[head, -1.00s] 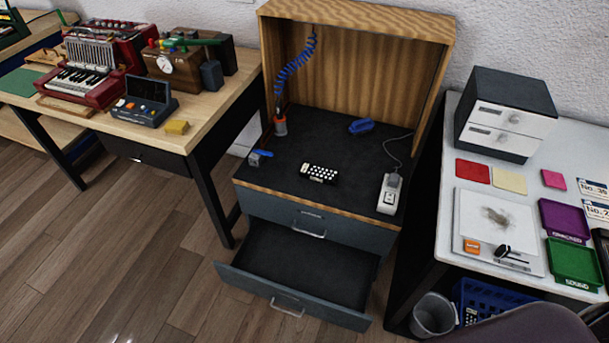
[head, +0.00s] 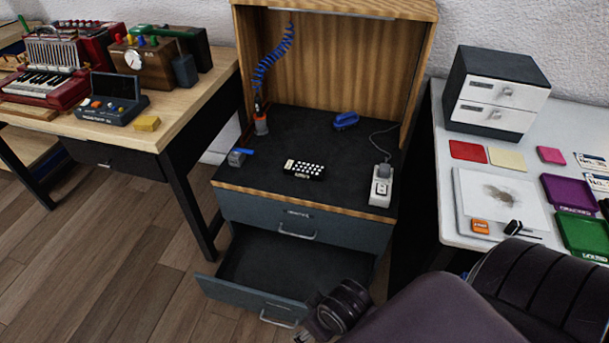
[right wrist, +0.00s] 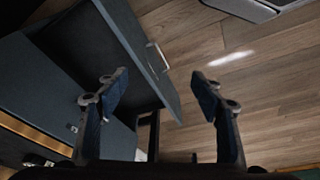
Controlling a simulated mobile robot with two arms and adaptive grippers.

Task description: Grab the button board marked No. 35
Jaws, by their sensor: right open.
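A black button board with rows of white buttons (head: 303,169) lies on the dark top of the wooden-backed workbench, near its front edge. Any number on it is too small to read. My right gripper (right wrist: 160,92) is open and empty in the right wrist view, its two fingers wide apart in front of an open drawer. In the head view my right arm reaches in low, in front of the bench and below the board, apart from it. My left gripper is not in view.
The bench's lower drawer (head: 285,262) is pulled out and looks empty. A blue clamp-like object (head: 345,121), a white corded device (head: 381,186) and a small grey-blue item (head: 238,157) stand around the board. A white table (head: 448,215) holds trays at the right.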

